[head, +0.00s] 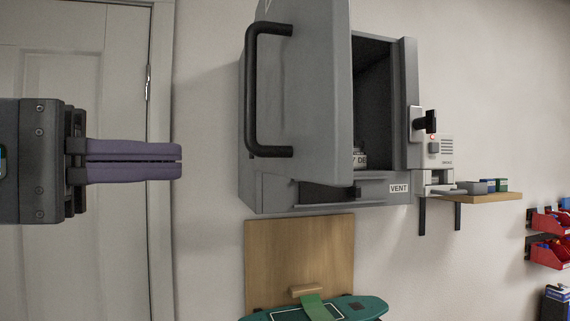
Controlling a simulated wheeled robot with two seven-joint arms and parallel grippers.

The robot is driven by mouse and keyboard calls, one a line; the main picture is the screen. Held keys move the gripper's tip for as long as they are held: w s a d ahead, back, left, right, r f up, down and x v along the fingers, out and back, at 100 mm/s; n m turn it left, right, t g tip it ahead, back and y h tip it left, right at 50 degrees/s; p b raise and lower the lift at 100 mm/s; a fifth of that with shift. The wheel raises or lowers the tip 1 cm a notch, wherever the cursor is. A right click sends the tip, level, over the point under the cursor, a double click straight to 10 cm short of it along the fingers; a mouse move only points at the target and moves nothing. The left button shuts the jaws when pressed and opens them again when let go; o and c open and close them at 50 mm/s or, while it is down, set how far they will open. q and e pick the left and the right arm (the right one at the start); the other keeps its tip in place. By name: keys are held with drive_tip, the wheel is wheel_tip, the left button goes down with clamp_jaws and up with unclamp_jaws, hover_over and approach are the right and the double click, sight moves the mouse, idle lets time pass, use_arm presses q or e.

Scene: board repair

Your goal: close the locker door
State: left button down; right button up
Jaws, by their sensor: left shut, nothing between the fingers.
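The grey locker (404,100) is mounted on the wall in the middle of the head view. Its door (320,90) stands open, swung out toward me, with a black bar handle (252,90) on its left side. The dark inside shows to the right of the door, with an object low in it that is mostly hidden. My left gripper (181,161) is at the left, its purple fingers together and empty, pointing right. In the picture it is left of the door and handle, with a gap between. My right gripper is not in view.
A keyed latch unit (425,124) is on the locker's right side. A wooden shelf (485,198) with small boxes is at the right, near red bins (549,222). A wooden panel (299,245) and a green board (350,308) are below. A white door (75,60) is at the left.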

sight(317, 162)
use_arm(q)
drive_tip(key=p+x, duration=0.1)
drive_tip(key=x, duration=0.7)
drive_tip(key=shift+d+p, duration=0.1)
drive_tip(key=shift+p, duration=0.3)
drive_tip(key=shift+w+d, duration=0.2)
drive_tip(key=shift+d, duration=0.3)
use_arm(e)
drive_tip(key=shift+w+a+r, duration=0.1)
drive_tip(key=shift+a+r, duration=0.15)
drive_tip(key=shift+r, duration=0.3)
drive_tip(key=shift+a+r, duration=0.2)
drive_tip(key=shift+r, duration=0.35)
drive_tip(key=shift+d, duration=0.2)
